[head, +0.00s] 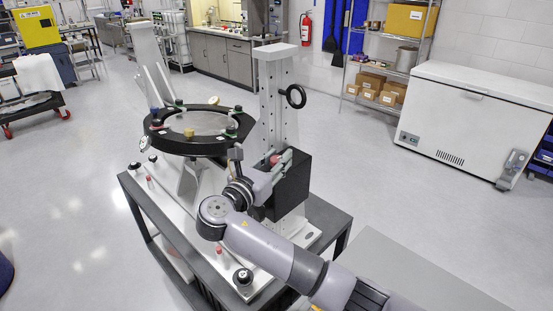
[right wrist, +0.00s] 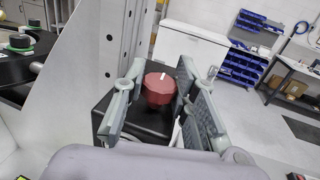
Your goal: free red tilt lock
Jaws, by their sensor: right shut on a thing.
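The red tilt lock (right wrist: 160,88) is a faceted red knob with a white mark on its top. It sits on a black block (right wrist: 150,132), which in the head view is fixed to the right upright (head: 278,100) of the fixture. My right gripper (right wrist: 163,80) has one finger on each side of the knob and is shut on it. In the head view my right gripper (head: 278,163) reaches the block, and only a small red part of the knob (head: 273,160) shows between the fingers. My left gripper is not in view.
A round mirror in a black ring (head: 190,146) lies roughly level beside the upright. The fixture stands on a dark table (head: 325,222). A white chest freezer (head: 470,120) stands farther back right.

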